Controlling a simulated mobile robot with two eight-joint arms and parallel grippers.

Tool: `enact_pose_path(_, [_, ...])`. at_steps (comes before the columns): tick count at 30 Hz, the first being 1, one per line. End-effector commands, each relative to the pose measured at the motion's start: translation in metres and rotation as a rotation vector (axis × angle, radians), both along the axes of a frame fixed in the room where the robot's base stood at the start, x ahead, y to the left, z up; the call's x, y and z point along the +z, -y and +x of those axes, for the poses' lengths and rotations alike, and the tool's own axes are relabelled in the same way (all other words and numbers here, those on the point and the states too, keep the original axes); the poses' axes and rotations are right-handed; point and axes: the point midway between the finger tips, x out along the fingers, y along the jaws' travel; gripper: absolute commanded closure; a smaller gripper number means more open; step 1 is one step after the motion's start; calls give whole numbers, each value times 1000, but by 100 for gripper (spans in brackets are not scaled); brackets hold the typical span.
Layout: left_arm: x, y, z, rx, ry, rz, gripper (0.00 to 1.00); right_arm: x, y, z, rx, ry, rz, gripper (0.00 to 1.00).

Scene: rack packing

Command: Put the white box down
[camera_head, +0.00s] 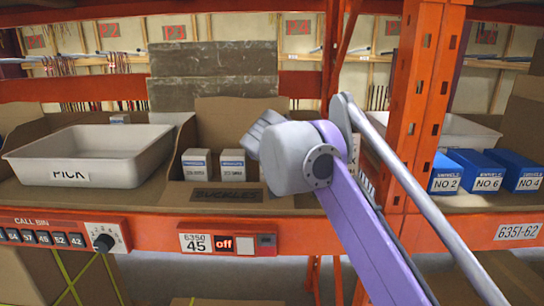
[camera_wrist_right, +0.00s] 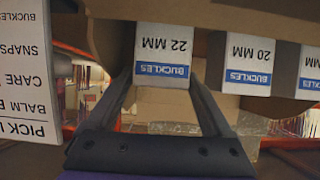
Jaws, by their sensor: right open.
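In the head view, two such white boxes (camera_head: 197,168) (camera_head: 232,166) stand in the open cardboard bin labelled BUCKLES (camera_head: 228,195). My right wrist hides the bin's right side and the fingers. My left gripper is out of view.
A white tote labelled PICK (camera_head: 140,152) stands left of the bin and looks empty. An orange rack post (camera_head: 412,110) rises right of my arm. Blue boxes (camera_head: 462,172) stand beyond it. A printed list (camera_wrist_right: 28,70) is close by in the wrist view.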

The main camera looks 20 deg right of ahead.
Motion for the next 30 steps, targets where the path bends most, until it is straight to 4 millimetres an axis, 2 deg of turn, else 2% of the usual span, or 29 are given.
enact_pose_path(9, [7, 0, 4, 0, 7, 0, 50, 34, -17, -57, 3, 1, 0, 15])
enact_pose_path(15, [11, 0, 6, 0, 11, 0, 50, 48, -25, -83, 3, 1, 0, 15])
enact_pose_path(21, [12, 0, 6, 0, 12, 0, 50, 53, -27, -93, 0, 0, 1, 15])
enact_pose_path(30, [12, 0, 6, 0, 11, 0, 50, 53, -27, -93, 0, 0, 1, 15])
